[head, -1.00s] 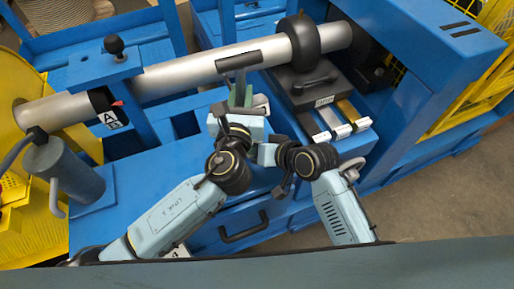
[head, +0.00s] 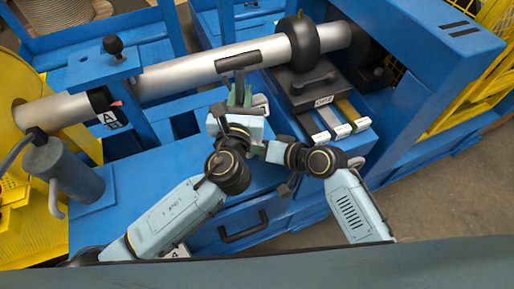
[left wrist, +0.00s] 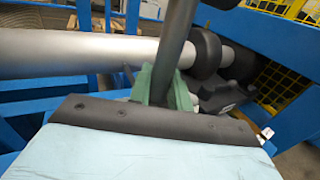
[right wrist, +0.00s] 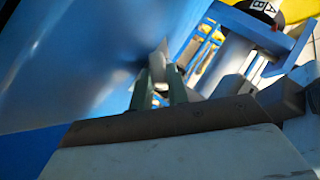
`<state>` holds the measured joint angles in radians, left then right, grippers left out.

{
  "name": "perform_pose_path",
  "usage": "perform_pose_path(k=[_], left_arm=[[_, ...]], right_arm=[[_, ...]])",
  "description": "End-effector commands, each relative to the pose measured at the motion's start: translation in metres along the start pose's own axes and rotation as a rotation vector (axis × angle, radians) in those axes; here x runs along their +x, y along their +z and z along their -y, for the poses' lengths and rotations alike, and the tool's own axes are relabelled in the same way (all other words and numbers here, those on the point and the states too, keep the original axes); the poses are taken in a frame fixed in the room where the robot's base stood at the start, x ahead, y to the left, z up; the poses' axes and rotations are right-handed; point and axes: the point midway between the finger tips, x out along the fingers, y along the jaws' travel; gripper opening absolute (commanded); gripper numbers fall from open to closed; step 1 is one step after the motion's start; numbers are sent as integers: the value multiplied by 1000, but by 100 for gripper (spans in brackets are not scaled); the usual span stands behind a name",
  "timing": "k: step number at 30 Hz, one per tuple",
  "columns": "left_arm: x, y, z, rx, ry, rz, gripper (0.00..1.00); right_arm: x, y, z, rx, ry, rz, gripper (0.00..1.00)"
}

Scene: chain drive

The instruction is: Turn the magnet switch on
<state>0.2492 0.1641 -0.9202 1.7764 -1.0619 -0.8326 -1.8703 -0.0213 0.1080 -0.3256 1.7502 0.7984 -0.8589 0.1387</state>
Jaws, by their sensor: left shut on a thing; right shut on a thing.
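A black block with a lever-like handle (head: 314,82) sits under a black ring on the steel shaft; it looks like the magnet switch, and I cannot tell its setting. Its small white label is too small to read surely. My left gripper (head: 239,95) is shut on the stem of a dark T-shaped handle (head: 238,60), held upright in front of the shaft, left of the block. In the left wrist view the stem (left wrist: 178,35) rises between the green fingers. My right gripper (right wrist: 160,85) is shut on a small grey piece (right wrist: 160,62), beside the blue frame; the head view hides its fingertips.
The steel shaft (head: 190,75) runs across the blue frame. Several bars with white tags (head: 340,131) lie right of the grippers. A grey cylinder (head: 64,170) stands at the left. A drawer handle (head: 243,229) is below. Both wrists are close together.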

Motion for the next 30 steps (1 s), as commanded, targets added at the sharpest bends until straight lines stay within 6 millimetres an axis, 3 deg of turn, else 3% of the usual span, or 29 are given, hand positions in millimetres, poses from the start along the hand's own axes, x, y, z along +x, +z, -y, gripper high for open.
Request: perform_pose_path(k=[18, 19, 21, 30], left_arm=[[0, -1, 0, 1, 0, -2, 0], [0, -1, 0, 1, 0, -2, 0], [0, -1, 0, 1, 0, -2, 0], [0, -1, 0, 1, 0, -2, 0]], right_arm=[[0, 1, -3, 93, -89, 2, 0], [0, 1, -3, 93, -89, 2, 19], [0, 1, -3, 93, -89, 2, 25], [-6, 1, -4, 90, -87, 0, 25]])
